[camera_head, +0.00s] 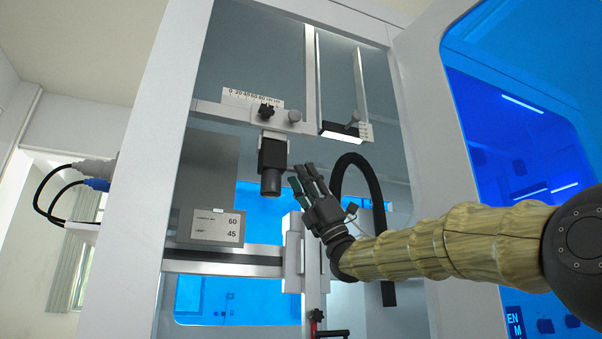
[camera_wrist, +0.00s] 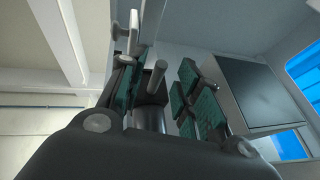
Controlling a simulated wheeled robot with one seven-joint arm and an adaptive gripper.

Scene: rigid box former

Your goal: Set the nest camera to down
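The nest camera (camera_head: 271,165) is a dark box with a round barrel. It hangs from a horizontal bar with a scale, and its barrel points downward in the head view. My gripper (camera_head: 301,178) is just to the right of the camera, with its fingers pointing up and left. In the wrist view my gripper (camera_wrist: 163,80) is open, with green pads apart. A dark cylinder (camera_wrist: 150,112) and a short grey rod (camera_wrist: 157,76) show between the fingers. I cannot tell whether the fingers touch either one.
A black knob (camera_head: 265,112) and scale plate (camera_head: 238,97) are on the bar above. A lit lamp (camera_head: 340,131) hangs to the right. A black hose (camera_head: 372,190) curves behind my gripper. The cabinet frame (camera_head: 165,130) surrounds this.

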